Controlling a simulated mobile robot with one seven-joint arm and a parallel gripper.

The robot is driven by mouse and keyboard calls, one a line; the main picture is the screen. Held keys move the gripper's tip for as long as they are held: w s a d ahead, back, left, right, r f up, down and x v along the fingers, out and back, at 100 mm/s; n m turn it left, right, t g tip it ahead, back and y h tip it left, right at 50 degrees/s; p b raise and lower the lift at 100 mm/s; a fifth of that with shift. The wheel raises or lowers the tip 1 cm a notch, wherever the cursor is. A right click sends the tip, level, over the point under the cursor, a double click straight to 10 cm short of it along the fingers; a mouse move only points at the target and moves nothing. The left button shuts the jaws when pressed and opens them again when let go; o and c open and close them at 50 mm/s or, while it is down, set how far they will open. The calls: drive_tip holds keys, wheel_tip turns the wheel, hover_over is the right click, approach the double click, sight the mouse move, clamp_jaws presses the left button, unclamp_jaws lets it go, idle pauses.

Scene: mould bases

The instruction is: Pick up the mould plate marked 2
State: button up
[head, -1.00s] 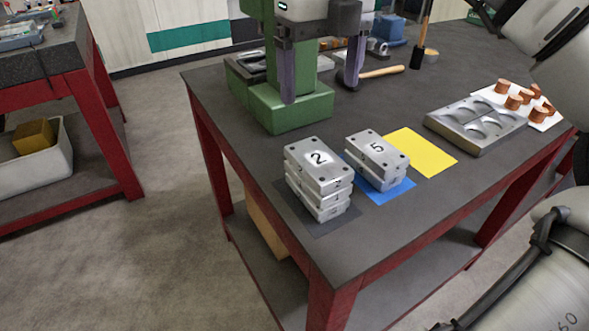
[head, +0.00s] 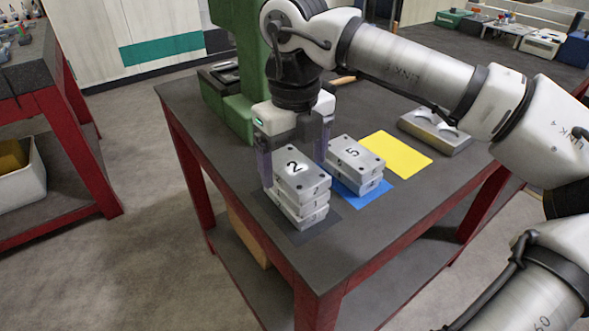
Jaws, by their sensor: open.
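The grey mould plate marked 2 (head: 309,184) lies flat on top of a stack of similar plates, at the front left of the table. My gripper (head: 294,171) points down at this stack with its jaws open. One finger is at the left side of the stack and the other is at its right, by the gap towards the neighbouring stack. I cannot tell whether either finger touches the plate. The lower plates (head: 305,213) of the stack sit on a dark grey mat (head: 270,214); their numbers are hidden.
Close on the right, a plate marked 5 (head: 365,157) tops another stack on a blue mat (head: 378,195). A bare yellow mat (head: 408,152) lies beyond it. A metal mould tray (head: 452,145) is farther right, partly behind my arm. A green machine (head: 238,118) stands behind the stacks.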

drive_tip(key=shift+f, duration=0.55)
drive_tip(key=c, duration=1.4)
drive_tip(key=shift+r, duration=0.2)
drive_tip(key=shift+c, duration=0.2)
wheel_tip(320, 180, up, 16)
wheel_tip(320, 180, up, 12)
drive_tip(key=p, duration=1.2)
hover_over(293, 166)
drive_tip(key=shift+d+f, duration=0.1)
